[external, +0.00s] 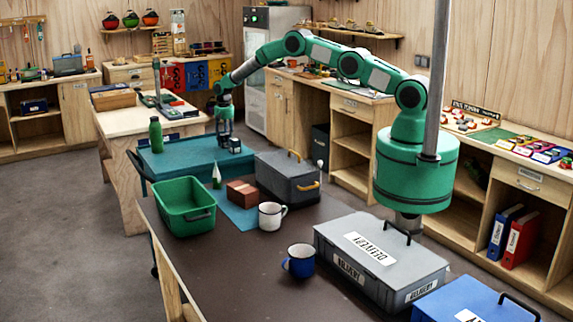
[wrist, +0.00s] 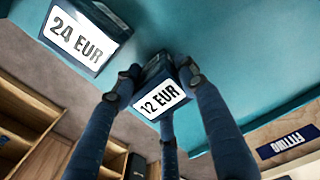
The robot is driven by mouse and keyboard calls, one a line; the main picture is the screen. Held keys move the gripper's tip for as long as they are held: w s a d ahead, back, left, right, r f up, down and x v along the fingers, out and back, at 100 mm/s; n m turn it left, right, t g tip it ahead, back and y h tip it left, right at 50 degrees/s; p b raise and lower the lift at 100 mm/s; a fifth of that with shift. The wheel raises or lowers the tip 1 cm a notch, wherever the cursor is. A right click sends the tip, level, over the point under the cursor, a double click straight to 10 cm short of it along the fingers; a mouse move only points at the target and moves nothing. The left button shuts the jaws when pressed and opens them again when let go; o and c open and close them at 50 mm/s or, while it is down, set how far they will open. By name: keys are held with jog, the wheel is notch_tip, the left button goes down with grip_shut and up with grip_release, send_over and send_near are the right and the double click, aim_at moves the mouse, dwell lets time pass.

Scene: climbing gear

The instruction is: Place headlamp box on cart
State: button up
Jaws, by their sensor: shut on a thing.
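My gripper (external: 223,139) points down over the teal top of the cart (external: 178,160), near its far right part. In the wrist view its fingers (wrist: 160,78) are closed around a small dark blue box (wrist: 158,97) with a white "12 EUR" label. Whether this box touches the teal surface is hard to tell. A second dark blue box (wrist: 88,38), labelled "24 EUR", stands on the teal surface beside it; it also shows in the external view (external: 235,146), just right of the gripper. I cannot read which one is the headlamp box.
The dark table in front holds a green bin (external: 185,206), a grey toolbox (external: 287,178), a brick-coloured block (external: 242,193), two mugs and a grey delivery case (external: 380,262). A wooden workbench (external: 135,118) stands behind.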

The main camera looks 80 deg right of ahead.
aim_at(225, 134)
jog(key=shift+f, duration=0.1)
jog(key=o, duration=1.2)
notch_tip(225, 134, up, 12)
jog(key=shift+r, duration=0.1)
dwell(0.5)
